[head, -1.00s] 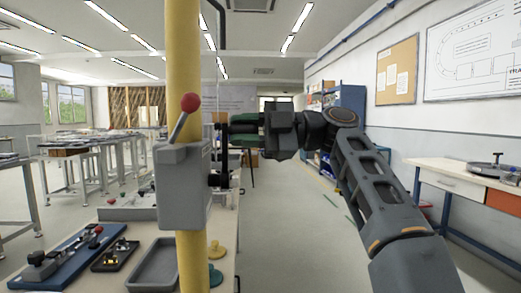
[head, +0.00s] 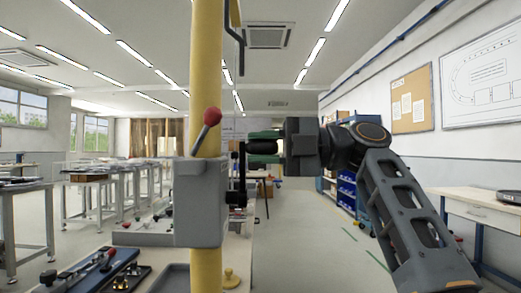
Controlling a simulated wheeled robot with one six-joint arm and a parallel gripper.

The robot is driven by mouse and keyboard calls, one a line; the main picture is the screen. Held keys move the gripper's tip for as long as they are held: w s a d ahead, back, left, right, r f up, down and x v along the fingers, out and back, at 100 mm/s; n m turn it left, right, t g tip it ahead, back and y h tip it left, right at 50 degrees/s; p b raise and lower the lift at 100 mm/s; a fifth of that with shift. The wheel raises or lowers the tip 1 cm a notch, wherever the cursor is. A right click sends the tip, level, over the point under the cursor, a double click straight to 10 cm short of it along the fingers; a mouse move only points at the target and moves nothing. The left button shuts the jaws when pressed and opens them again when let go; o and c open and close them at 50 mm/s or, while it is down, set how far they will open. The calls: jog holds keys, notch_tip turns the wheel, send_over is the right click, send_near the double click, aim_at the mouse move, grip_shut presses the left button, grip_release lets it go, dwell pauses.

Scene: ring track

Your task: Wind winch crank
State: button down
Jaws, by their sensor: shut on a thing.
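The winch is a grey box (head: 200,203) fixed on an upright yellow pole (head: 205,80). A lever with a red knob (head: 212,116) leans up and right from its top. The black crank (head: 238,192) sticks out of the box's right side, its arm pointing up. My gripper (head: 264,147) comes in from the right, level, at the top of the crank. Its green-padded fingers, one above the other, are shut on the dark crank handle (head: 262,147). The fingers partly hide the handle.
Tables stand at the left. A side table (head: 485,210) is at the right. Open floor lies between.

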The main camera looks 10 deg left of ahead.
jog(key=c, duration=0.9)
grip_release()
jog(key=shift+d, duration=0.1)
jog(key=w+d+p, duration=0.1)
jog(key=d+p, duration=0.1)
jog(key=d, duration=1.1)
jog(key=shift+w+d, duration=0.25)
jog(key=shift+w, duration=0.1)
